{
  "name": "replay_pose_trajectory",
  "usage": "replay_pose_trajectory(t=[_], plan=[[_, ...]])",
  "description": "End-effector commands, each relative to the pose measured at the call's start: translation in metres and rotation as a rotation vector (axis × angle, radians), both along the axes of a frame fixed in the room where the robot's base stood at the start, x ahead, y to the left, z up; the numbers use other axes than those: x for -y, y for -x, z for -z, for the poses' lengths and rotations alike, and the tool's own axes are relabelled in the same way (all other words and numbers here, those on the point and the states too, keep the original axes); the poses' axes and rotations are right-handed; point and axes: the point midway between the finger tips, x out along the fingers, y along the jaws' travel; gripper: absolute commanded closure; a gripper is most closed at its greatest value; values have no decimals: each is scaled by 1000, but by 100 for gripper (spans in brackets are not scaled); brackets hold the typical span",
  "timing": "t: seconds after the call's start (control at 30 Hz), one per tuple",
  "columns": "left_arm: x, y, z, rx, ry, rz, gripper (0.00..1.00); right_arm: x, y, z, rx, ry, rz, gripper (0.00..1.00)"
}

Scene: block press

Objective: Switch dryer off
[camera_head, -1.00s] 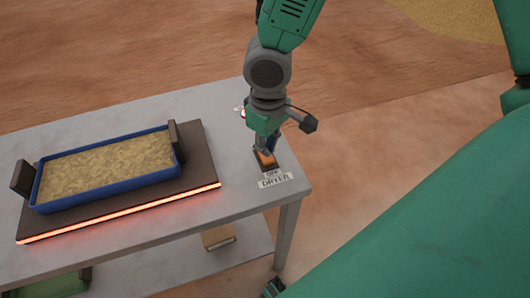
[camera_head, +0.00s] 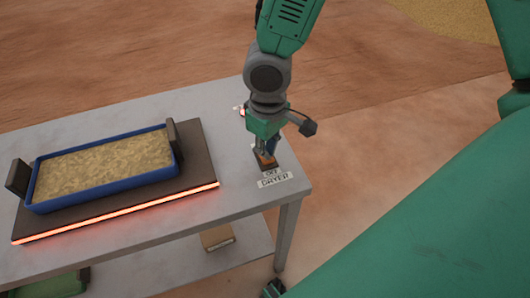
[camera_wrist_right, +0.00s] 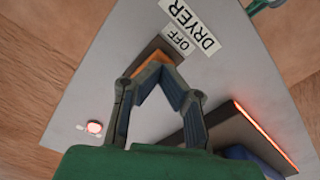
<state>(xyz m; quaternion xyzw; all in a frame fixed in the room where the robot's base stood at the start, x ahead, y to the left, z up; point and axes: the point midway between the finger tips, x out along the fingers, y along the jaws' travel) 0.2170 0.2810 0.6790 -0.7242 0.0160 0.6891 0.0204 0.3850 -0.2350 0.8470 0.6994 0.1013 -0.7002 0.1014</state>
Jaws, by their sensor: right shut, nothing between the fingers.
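The dryer (camera_head: 110,221) is a dark flat plate with a glowing red front edge, on the grey table; part of it shows in the right wrist view (camera_wrist_right: 225,130). A blue tray (camera_head: 105,197) of pale grainy material rests on it. The dryer switch (camera_head: 268,165) is an orange rocker in a dark housing near the table's right corner, behind "OFF" and "DRYER" labels (camera_head: 275,179). My right gripper (camera_head: 266,157) points down at the switch, shut and empty. In the right wrist view its fingertips (camera_wrist_right: 157,75) overlap the orange rocker (camera_wrist_right: 151,66); contact is unclear.
A small red light (camera_head: 242,111) sits on the tabletop behind the gripper. A tan block (camera_head: 217,238) and a green item (camera_head: 60,286) are on the lower shelf. The tabletop (camera_head: 225,170) between dryer and switch is clear.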

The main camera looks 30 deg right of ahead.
Motion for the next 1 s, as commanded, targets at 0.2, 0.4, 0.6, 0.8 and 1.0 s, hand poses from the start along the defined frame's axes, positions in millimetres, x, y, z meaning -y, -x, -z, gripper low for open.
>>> replay_pose_trajectory(t=[0.2,0.4,0.6,0.8,1.0], plan=[[0,0,3,0,0,0,64,0,0,4,0,0,0,100],[0,0,5,0,0,0,64,0,0,7,0,0,0,100],[0,0,7,0,0,0,64,0,0,10,1,0,-1,100],[0,0,8,0,0,0,64,0,0,13,0,0,-1,100],[0,0,7,0,0,0,64,0,0,12,0,0,-1,100]])
